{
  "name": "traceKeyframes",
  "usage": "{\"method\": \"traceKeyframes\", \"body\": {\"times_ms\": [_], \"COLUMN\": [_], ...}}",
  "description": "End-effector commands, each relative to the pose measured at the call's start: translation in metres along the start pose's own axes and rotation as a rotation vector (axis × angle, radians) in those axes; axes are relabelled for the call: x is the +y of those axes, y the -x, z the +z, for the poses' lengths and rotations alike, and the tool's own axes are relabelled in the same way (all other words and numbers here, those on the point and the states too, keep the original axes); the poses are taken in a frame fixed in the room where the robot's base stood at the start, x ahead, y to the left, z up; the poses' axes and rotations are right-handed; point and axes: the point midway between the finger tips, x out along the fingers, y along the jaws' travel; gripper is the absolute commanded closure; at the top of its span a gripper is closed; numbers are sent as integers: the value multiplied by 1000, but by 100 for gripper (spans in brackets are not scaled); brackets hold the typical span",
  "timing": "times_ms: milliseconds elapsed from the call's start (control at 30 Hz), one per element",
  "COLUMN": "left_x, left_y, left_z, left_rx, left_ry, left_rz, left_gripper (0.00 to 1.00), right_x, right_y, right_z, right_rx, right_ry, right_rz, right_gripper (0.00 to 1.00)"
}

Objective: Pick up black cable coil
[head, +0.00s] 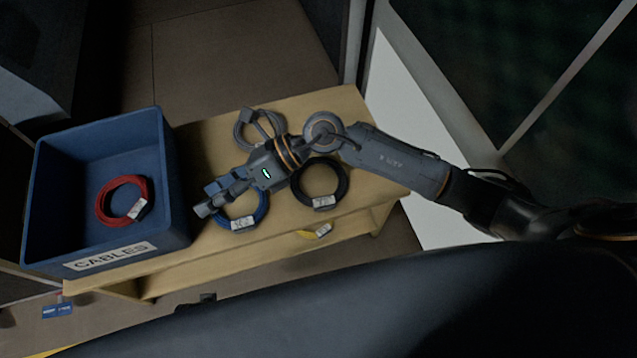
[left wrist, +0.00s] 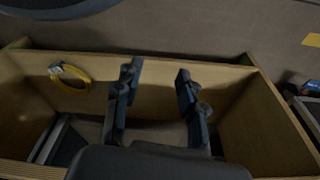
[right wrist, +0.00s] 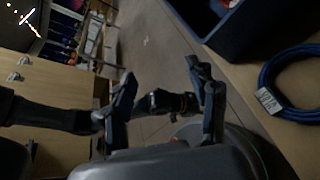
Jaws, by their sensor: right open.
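The black cable coil (head: 340,193) lies flat on the wooden bench (head: 350,105) in the head view, with a white tag on its near edge. My right gripper (head: 209,198) is open and empty, to the left of the black coil and pointing left toward the bin. Its wrist hangs above the bench between the grey and black coils. The right wrist view shows its fingers (right wrist: 168,98) apart; the black coil is not seen there.
A blue bin (head: 177,190) labelled CABLES holds a red coil (head: 103,205) at the bench's left end. A blue coil (head: 262,210) lies partly under my right gripper. A grey coil (head: 243,140) lies behind. A yellow coil (head: 314,231) is on the lower shelf.

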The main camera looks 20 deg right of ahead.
Motion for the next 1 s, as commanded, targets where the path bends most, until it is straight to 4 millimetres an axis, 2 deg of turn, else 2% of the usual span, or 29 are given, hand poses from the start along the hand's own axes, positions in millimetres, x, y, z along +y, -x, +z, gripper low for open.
{"method": "traceKeyframes", "body": {"times_ms": [33, 100, 200, 333, 400, 467, 567, 800, 1000], "left_x": [0, 1, 1, 2, 2, 2, 2, 1, 0], "left_y": [-9, -16, -25, -32, -34, -35, -34, -20, -9], "left_z": [3, 7, 12, 16, 17, 17, 15, 2, -5], "left_rx": [-2, -5, -7, -9, -9, -9, -7, 4, 10], "left_ry": [0, -1, -2, -2, -2, -2, -2, 0, 1], "left_rz": [1, 1, 1, 2, 2, 2, 2, 0, -1], "left_gripper": [60, 60, 60, 60, 60, 60, 60, 60, 60], "right_x": [-18, -45, -83, -117, -126, -131, -140, -167, -182], "right_y": [7, 27, 71, 126, 147, 158, 162, 146, 137], "right_z": [-28, -64, -96, -113, -115, -117, -125, -160, -178], "right_rx": [171, 410, 702, 965, 1052, 1097, 1127, 1127, 1124], "right_ry": [112, 238, 357, 427, 442, 447, 447, 445, 447], "right_rz": [-62, -151, -280, -417, -465, -491, -507, -505, -506], "right_gripper": [42, 42, 42, 42, 42, 42, 42, 42, 42]}}
